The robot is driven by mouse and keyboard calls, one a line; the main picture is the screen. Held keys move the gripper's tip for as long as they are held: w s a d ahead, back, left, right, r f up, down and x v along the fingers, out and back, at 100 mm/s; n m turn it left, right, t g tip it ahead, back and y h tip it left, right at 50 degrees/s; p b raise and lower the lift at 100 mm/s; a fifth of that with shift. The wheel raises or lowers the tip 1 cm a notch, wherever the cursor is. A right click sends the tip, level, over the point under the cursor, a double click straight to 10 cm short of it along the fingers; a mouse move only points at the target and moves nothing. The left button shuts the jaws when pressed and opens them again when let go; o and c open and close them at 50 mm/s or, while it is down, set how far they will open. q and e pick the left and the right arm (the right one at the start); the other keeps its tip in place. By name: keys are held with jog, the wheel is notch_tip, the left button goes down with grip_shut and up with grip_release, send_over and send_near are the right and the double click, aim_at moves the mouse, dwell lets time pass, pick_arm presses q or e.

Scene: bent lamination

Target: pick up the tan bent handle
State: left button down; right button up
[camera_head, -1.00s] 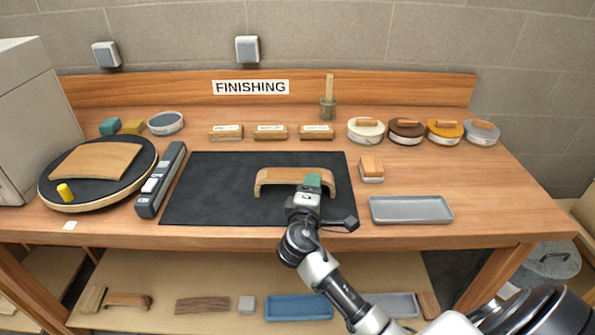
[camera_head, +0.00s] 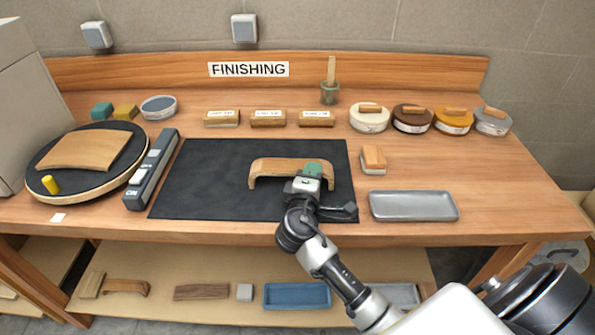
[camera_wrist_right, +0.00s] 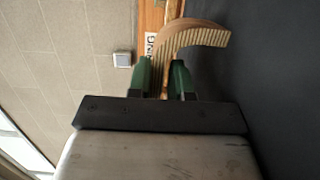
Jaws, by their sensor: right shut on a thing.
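The tan bent handle (camera_head: 270,167) is a shallow arch with down-turned ends, over the black mat (camera_head: 205,180) in the head view. My right gripper (camera_head: 317,174) is at its right part, with green fingers shut on it. In the right wrist view, the handle (camera_wrist_right: 207,35) shows its striped laminated edge and curves away beyond the green fingertips (camera_wrist_right: 164,76), which sit on either side of it. Part of its right side is hidden by the gripper. I cannot tell whether it touches the mat. My left gripper is not in view.
A grey tray (camera_head: 412,206) and a small wood-topped block (camera_head: 373,160) stand right of the mat. A long grey device (camera_head: 152,170) and a round turntable (camera_head: 50,197) with a curved wood piece are left. Labelled blocks, a jar and several tins line the back.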

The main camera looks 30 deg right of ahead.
jog(key=shift+r, duration=0.6)
grip_shut()
notch_tip(320, 180, up, 3)
jog(key=shift+f, duration=0.2)
jog(key=s+d+r, duration=0.1)
jog(key=d+r, duration=0.6)
jog(key=d, duration=0.4)
jog(key=shift+s+d, duration=0.3)
jog(key=shift+s, duration=0.05)
jog(key=shift+a+r, duration=0.1)
